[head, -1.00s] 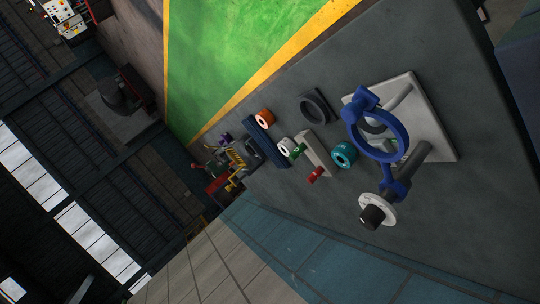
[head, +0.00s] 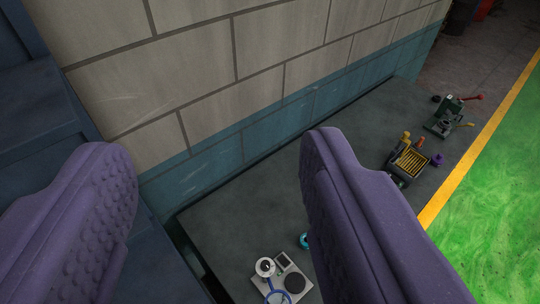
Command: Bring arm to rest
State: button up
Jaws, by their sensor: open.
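My gripper (head: 215,165) shows in the head view as two purple, dimpled fingers, wide apart with nothing between them. The left finger is at the left edge and the right finger right of centre. Beyond them, a pale device with a blue ring (head: 275,294) and a round white part stands on the dark grey bench (head: 225,225) at the bottom of the picture. It lies below and between the fingers, apart from them, and the picture edge cuts it off. A teal ring (head: 304,240) shows partly beside the right finger, which hides part of the bench.
A block wall (head: 280,75), pale above and blue below, runs behind the bench. Farther along the bench are a yellow-ribbed item (head: 410,160), a purple piece (head: 437,160) and a green device (head: 442,117) with a red handle. Green floor (head: 490,190) with a yellow line lies right.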

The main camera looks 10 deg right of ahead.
jog(key=shift+w+f, duration=0.1)
notch_tip(320, 180, down, 18)
jog(key=b, duration=1.7)
jog(key=shift+r+b, duration=0.25)
jog(key=shift+b, duration=0.05)
